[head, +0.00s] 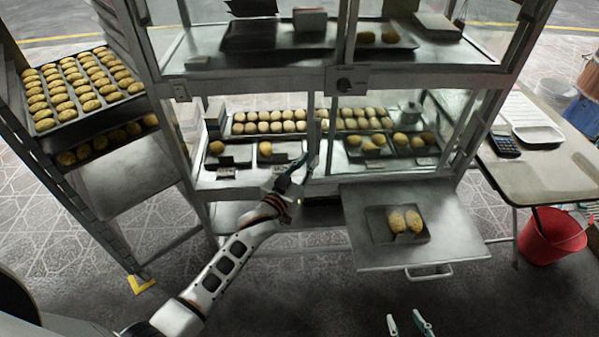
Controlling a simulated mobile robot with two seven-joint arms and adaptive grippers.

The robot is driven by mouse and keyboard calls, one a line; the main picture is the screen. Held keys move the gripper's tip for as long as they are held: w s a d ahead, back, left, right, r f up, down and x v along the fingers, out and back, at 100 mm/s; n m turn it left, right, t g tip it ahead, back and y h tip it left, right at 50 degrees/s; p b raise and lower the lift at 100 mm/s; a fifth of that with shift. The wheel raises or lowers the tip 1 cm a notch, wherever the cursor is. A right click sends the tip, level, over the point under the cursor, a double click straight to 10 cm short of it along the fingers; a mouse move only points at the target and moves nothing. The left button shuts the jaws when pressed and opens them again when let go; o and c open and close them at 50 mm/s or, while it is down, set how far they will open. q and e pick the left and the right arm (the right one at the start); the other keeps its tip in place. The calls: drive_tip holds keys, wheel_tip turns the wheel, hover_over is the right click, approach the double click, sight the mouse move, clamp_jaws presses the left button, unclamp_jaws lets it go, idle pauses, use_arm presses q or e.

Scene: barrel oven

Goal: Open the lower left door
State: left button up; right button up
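The glass-sided metal cabinet (325,85) stands in front of me. Its lower left section (200,178) has rolls and small trays behind the front; no folded-down panel shows there, and I cannot make out a door handle. My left gripper (300,172) is in front of this section, near the middle post at its right edge. Its fingers look dark and teal; I cannot tell whether they are apart or touch anything. At the lower right, a flat panel with a bar handle (430,273) sticks out level. My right gripper (408,326) is at the bottom edge, its fingertips apart and empty.
A tray (377,237) with two rolls lies on the level panel. A rack with a tray of rolls (85,85) stands at the left. A table (545,180) with a calculator (504,145) is at the right, a red bucket (552,236) beside it. Floor before the cabinet is clear.

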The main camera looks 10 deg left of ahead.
use_arm(q)
drive_tip(key=v, duration=0.5)
drive_tip(key=shift+s+a, duration=0.1)
drive_tip(key=shift+s, duration=0.05)
drive_tip(key=s+a+f+g+y, duration=0.1)
drive_tip(key=s+a+f+g, duration=0.1)
drive_tip(key=s+f, duration=0.3)
drive_tip(key=s+a+f+g+y, duration=0.1)
drive_tip(key=s+f, duration=0.5)
drive_tip(key=s, duration=0.8)
drive_tip(key=s+a+f+g, duration=0.3)
drive_tip(key=s+a+f, duration=0.1)
drive_tip(key=s, duration=0.6)
drive_tip(key=shift+a+f+m+y, duration=0.3)
drive_tip(key=shift+f+m+y, duration=0.1)
drive_tip(key=shift+f, duration=0.45)
